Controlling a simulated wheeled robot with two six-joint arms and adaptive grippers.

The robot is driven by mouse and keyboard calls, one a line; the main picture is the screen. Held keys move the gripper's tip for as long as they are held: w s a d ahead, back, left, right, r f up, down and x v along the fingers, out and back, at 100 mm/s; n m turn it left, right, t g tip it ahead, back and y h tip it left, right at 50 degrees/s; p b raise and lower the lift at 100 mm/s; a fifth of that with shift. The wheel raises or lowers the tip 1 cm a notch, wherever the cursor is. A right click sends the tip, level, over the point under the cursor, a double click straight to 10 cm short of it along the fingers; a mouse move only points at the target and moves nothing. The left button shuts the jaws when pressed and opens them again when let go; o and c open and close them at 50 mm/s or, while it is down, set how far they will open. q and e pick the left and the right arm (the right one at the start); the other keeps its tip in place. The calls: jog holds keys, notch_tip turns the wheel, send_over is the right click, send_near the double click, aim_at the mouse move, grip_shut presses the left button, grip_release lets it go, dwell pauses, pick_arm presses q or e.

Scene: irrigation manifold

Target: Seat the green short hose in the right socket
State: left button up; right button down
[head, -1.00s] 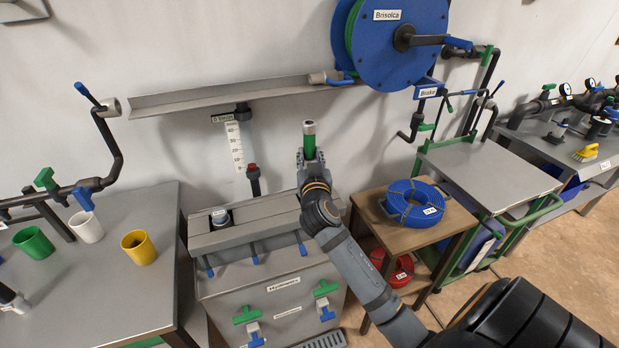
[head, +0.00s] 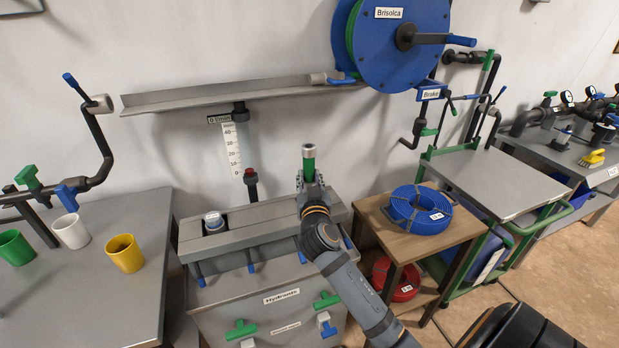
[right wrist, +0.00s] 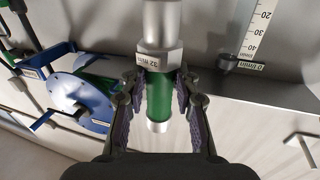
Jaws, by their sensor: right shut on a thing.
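The green short hose (head: 309,165) is a short green tube with pale metal ends, held upright above the grey manifold cabinet (head: 262,222). My right gripper (head: 311,186) is shut on it. In the right wrist view, the hose (right wrist: 159,95) lies between the two fingers of the gripper (right wrist: 160,103), with a labelled metal collar beside the green part. The right socket is not clearly visible; my right gripper and arm cover that side. My left gripper is out of view.
A bench (head: 95,290) with green, white and yellow cups stands at left. A grey gutter (head: 215,96) runs along the wall above. A wooden stand (head: 440,239) with a blue hose coil (head: 419,209) is close on the right. A blue reel (head: 385,35) hangs above.

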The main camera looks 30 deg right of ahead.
jog(key=shift+f, duration=0.2)
dwell(0.4)
jog(key=shift+f+b, duration=0.1)
jog(key=shift+b, duration=0.2)
jog(key=shift+f, duration=0.1)
jog(key=shift+f+b, duration=0.15)
jog(key=shift+b, duration=0.2)
jog(key=shift+s, duration=0.1)
dwell(0.5)
jog(key=shift+f+b, duration=0.6)
jog(key=shift+f, duration=0.15)
jog(key=shift+f+b, duration=0.5)
jog(key=shift+b, duration=0.2)
